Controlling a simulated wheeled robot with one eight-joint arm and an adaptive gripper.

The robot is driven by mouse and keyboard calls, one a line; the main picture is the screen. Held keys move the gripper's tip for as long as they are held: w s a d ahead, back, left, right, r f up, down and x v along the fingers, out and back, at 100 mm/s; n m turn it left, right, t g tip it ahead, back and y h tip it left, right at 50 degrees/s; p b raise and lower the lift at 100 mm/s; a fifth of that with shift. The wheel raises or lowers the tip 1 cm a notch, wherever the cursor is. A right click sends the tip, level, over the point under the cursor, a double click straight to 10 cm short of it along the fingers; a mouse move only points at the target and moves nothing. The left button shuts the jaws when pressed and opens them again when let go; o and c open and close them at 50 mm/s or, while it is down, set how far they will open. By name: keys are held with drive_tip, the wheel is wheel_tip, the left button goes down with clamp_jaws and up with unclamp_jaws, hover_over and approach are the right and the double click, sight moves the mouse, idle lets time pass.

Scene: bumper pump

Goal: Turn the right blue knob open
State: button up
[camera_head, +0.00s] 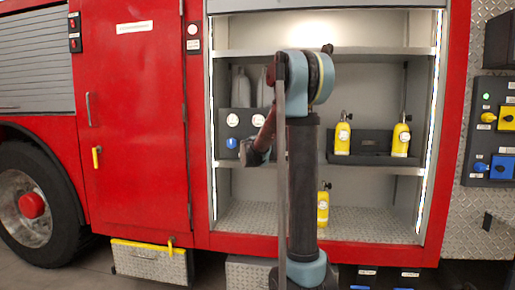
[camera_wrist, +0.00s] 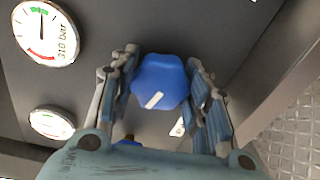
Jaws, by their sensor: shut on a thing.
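The right blue knob (camera_wrist: 160,82) shows in the wrist view as a rounded, lobed cap with a white mark pointing to lower left. My gripper (camera_wrist: 164,70) is around it, with one finger on each side, and is shut on it. In the head view my gripper (camera_head: 252,154) is at the grey panel, and it and my arm hide the right knob. The left blue knob (camera_head: 231,143) shows under the left gauge in the head view. A small blue part (camera_wrist: 128,142) shows below the held knob in the wrist view, mostly covered.
Two round white gauges sit on the panel; one (camera_wrist: 47,33) is large in the wrist view, the other (camera_wrist: 51,122) lower. Grey bottles (camera_head: 241,88) stand behind the panel. Yellow bottles (camera_head: 342,136) stand right of my arm. The red door (camera_head: 135,130) is shut.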

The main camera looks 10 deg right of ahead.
drive_tip(key=n, duration=0.4)
drive_tip(key=shift+a+f+n, duration=0.1)
drive_tip(key=shift+n, duration=0.3)
drive_tip(key=shift+s, duration=0.1)
idle(0.3)
drive_tip(key=o, duration=1.1)
drive_tip(key=v, duration=1.1)
drive_tip(key=shift+s+a, duration=0.3)
